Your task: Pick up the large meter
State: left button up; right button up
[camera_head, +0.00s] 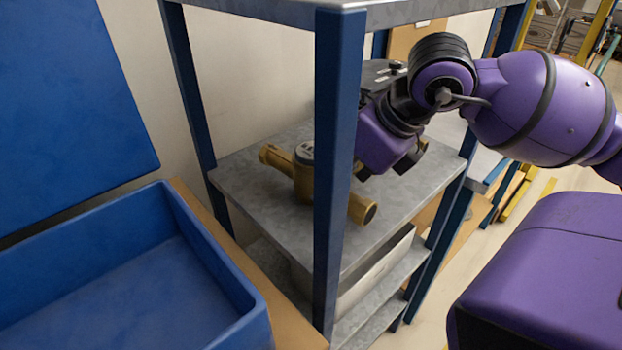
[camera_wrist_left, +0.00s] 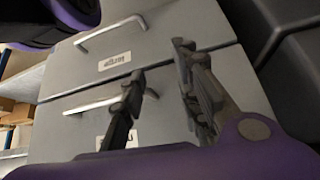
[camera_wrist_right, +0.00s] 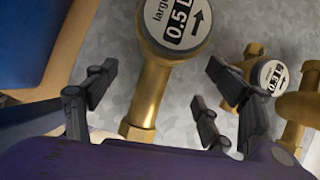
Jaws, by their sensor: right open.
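The large meter (camera_head: 303,178) is a brass pipe body with a round dial on top, lying on the grey metal shelf; a blue post hides part of it. In the right wrist view the large meter (camera_wrist_right: 150,92) has a white dial marked "large" and "0.5". My right gripper (camera_wrist_right: 162,82) is open, with the meter's lower pipe showing between its spread fingers and no clear contact. In the head view my right gripper (camera_head: 385,172) hangs over the shelf, right of the post. My left gripper (camera_wrist_left: 158,65) is open and empty, facing grey drawers.
A smaller brass meter (camera_wrist_right: 255,68) marked "0.3" is right of the large one, with another brass part (camera_wrist_right: 300,106) beside it. The rack's blue front post (camera_head: 335,170) stands near my right gripper. An empty blue bin (camera_head: 225,300) is at left. Grey drawers (camera_wrist_left: 105,60) have metal handles.

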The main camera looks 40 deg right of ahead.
aim_at(311, 169)
jog(key=shift+w+a, duration=0.1)
jog(key=shift+w, duration=0.3)
jog(key=w, duration=0.2)
jog(key=w+a, duration=0.1)
jog(key=w, duration=0.1)
jog(key=shift+b, duration=0.3)
jog(key=shift+w+a+f, duration=0.15)
jog(key=shift+w+f, duration=0.05)
jog(key=shift+w, duration=0.05)
jog(key=shift+w+f, duration=0.15)
jog(key=shift+f, duration=0.15)
pick_arm(q)
jog(key=shift+w+d, duration=0.15)
jog(key=shift+w, duration=0.45)
jog(key=shift+s+f, duration=0.1)
pick_arm(e)
jog(key=c, duration=0.8)
grip_shut()
pick_arm(q)
jog(key=shift+s, duration=0.1)
pick_arm(e)
jog(key=shift+r, duration=0.1)
